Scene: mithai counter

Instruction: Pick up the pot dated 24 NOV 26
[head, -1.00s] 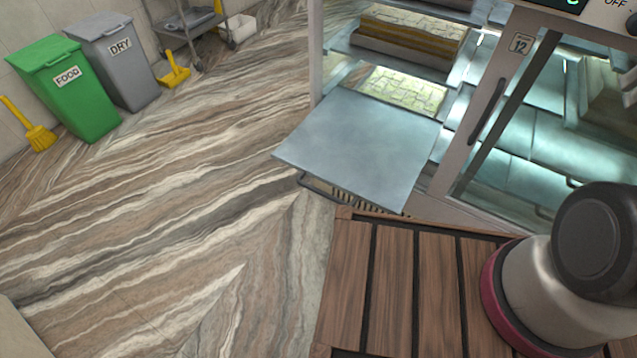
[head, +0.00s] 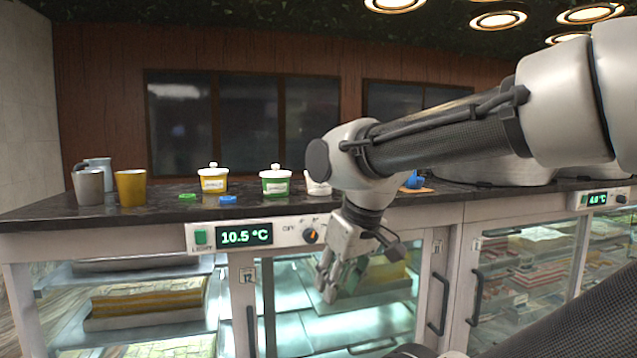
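Two lidded pots with labels stand on the dark counter top: a yellow pot (head: 213,180) and a green pot (head: 275,182), each with a white lid. A third white pot or lid (head: 317,184) is partly hidden behind my arm. The label writing is too small to read, so I cannot tell which pot bears 24 NOV 26. My gripper (head: 329,284) hangs in front of the glass case below the counter edge, to the right of and lower than the pots. Its fingers look apart with nothing between them.
Green (head: 188,196) and blue (head: 228,200) small flat items lie by the pots' front. A control panel (head: 262,235) reads 10.5 °C. Sweets trays fill the case below.

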